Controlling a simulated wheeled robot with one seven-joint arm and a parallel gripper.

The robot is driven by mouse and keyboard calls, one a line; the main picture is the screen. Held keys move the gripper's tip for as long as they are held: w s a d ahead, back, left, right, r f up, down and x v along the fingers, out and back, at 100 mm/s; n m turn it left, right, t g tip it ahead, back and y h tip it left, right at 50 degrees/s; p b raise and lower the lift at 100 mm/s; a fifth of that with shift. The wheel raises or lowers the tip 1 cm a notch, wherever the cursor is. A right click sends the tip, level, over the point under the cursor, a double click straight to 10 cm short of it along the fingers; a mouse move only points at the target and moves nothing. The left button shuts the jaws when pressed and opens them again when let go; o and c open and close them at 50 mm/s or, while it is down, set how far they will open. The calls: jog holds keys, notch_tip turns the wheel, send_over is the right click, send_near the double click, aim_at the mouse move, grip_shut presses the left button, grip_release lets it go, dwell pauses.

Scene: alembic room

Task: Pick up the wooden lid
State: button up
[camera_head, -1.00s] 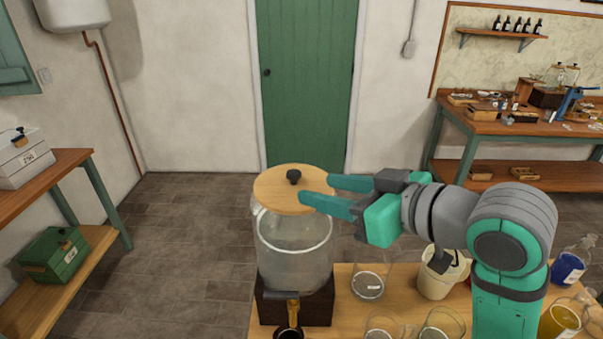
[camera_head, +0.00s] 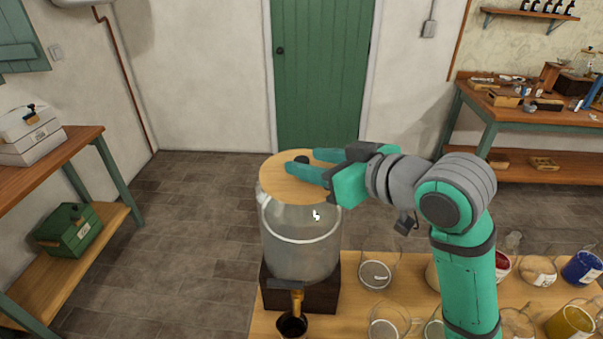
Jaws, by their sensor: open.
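The wooden lid (camera_head: 277,184) is a round, pale disc with a small black knob (camera_head: 302,160). It lies on top of a large glass jar (camera_head: 300,243), which has a tap and stands on a dark wooden block (camera_head: 325,294). My gripper (camera_head: 302,162) comes in from the right over the lid. Its two green fingers are open, and the knob shows at their tips, partly hidden by the nearer finger. I cannot tell whether either finger touches the knob.
The wooden table (camera_head: 350,323) holds several glass beakers to the right of the jar, including one with blue contents (camera_head: 582,268) and one with yellow (camera_head: 570,322). A dark cup (camera_head: 292,325) sits under the tap. The floor left of the jar is clear.

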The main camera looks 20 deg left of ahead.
aim_at(302, 159)
jog(key=x, duration=0.3)
jog(key=shift+a+f, duration=0.1)
grip_shut()
